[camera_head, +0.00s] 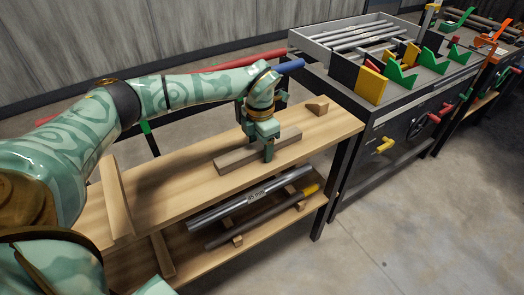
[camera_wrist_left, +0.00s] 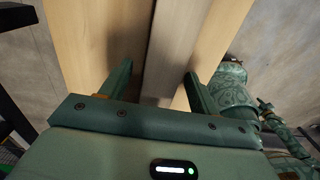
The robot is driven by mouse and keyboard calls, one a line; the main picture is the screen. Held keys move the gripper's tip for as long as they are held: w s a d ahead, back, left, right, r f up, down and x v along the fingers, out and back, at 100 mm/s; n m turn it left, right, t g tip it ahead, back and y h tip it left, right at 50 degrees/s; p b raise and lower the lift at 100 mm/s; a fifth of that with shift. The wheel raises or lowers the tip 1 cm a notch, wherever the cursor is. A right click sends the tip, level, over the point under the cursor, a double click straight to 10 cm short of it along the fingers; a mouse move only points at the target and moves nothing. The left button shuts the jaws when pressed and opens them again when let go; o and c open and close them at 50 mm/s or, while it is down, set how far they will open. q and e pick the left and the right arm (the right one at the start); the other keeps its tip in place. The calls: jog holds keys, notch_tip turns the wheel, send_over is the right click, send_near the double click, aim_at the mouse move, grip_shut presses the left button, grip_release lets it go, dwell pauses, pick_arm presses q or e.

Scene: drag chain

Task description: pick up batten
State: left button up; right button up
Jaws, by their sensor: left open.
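The batten (camera_head: 235,158) is a grey-brown wooden bar lying flat on the light wooden bench top (camera_head: 165,190). My left gripper (camera_head: 268,154) is over the batten, pointing down, with its fingers at the bar's sides. In the left wrist view, the batten (camera_wrist_left: 176,45) runs away between the two open fingers of the left gripper (camera_wrist_left: 157,75). A gap shows beside the left finger, while the right finger is close to the bar's edge. The gripper hides part of the batten in the head view. My right gripper is not in view.
A wooden block (camera_head: 317,105) sits at the bench's far right end, and a wooden bar (camera_head: 115,198) at the left. Metal and dark rods (camera_head: 250,199) lie on the lower shelf. A dark workbench (camera_head: 400,110) with colored brackets stands to the right.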

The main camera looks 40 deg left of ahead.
pick_arm(q)
jog(key=shift+r, duration=0.2)
jog(key=shift+c, duration=0.3)
jog(key=c, duration=1.1)
jog(key=shift+r, duration=0.1)
